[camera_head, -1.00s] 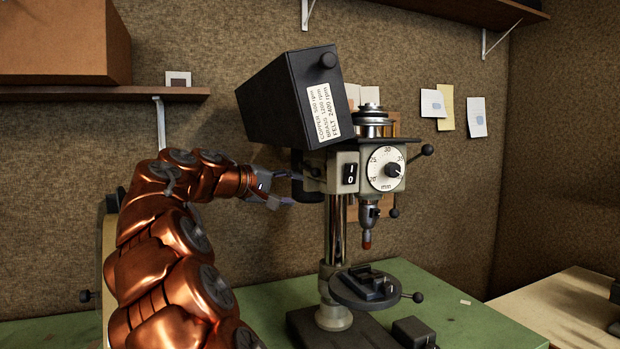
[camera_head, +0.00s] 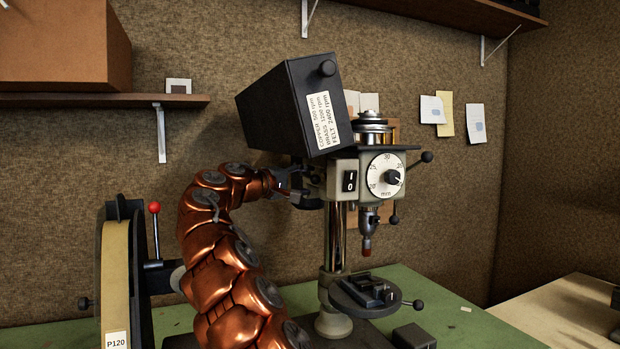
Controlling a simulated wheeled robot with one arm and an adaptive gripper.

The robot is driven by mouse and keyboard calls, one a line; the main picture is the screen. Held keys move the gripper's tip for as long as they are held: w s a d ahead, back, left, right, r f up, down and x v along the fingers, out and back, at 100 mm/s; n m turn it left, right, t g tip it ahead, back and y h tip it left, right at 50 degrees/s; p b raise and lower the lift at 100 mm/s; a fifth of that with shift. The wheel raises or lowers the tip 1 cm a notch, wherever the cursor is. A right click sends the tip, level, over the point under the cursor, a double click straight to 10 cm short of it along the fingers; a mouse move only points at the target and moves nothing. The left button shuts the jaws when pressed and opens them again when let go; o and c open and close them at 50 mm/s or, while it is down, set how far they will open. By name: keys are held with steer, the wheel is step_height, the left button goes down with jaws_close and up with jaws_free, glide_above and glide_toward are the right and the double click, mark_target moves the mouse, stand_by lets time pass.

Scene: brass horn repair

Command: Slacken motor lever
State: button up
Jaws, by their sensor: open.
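The drill press has a grey head with a switch marked I and O (camera_head: 349,181) and a dial in mm (camera_head: 385,176). Its black belt cover (camera_head: 280,108) is tilted up and carries a speed label. My gripper (camera_head: 298,184) is open at the left rear of the head, under the raised cover, close to dark parts on that side. The motor lever cannot be made out clearly; my gripper and arm hide much of that area. I cannot tell whether the fingers touch anything.
The drill table (camera_head: 345,295) holds a small dark vise. A belt sander (camera_head: 116,265) with a red-knobbed lever (camera_head: 154,208) stands at left, near my arm. A shelf (camera_head: 100,101) with a box (camera_head: 62,45) hangs above. The green bench (camera_head: 455,322) is mostly clear at right.

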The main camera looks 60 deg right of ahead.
steer(key=shift+x, duration=1.3)
jaws_close()
